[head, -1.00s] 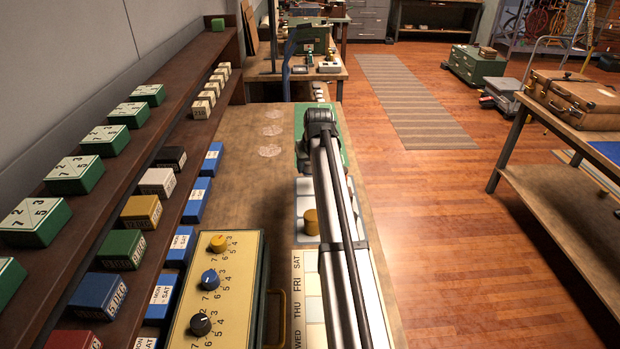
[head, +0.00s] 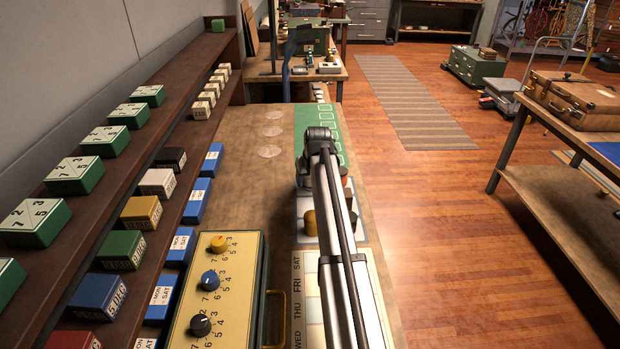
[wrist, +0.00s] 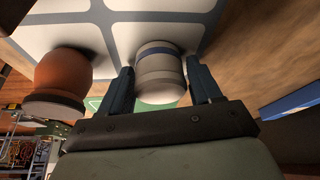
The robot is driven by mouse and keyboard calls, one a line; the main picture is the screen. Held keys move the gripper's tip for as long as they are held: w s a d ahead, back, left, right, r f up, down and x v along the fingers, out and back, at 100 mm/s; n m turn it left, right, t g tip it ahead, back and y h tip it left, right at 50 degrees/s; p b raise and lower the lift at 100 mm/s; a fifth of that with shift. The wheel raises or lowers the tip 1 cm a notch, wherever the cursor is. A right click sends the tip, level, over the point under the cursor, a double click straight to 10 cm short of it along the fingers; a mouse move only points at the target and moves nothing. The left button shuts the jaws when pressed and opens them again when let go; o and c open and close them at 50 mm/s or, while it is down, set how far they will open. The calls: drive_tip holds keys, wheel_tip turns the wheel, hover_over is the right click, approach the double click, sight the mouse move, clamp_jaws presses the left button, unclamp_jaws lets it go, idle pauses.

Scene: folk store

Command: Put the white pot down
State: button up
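The white pot (wrist: 160,73), pale with a blue band, is between the two fingers of my gripper (wrist: 162,85) in the wrist view. The fingers flank it closely on both sides and look shut on it. Its base is over the board of white squares (wrist: 220,60). Whether the base touches the board is hard to tell. In the head view my arm hides the pot and my fingers; the board (head: 305,185) shows beside the arm.
An orange-brown pot (wrist: 66,68) stands on the board close to the left finger. A yellow pot (head: 310,223) and darker pots beside my arm stand there too. A dial box (head: 230,290) is near, left. The bench beyond has bare wood (head: 245,185) and a green strip (head: 312,120).

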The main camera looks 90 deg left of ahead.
drive_tip(key=shift+o, duration=1.3)
drive_tip(key=v, duration=1.2)
drive_tip(key=shift+r, duration=0.15)
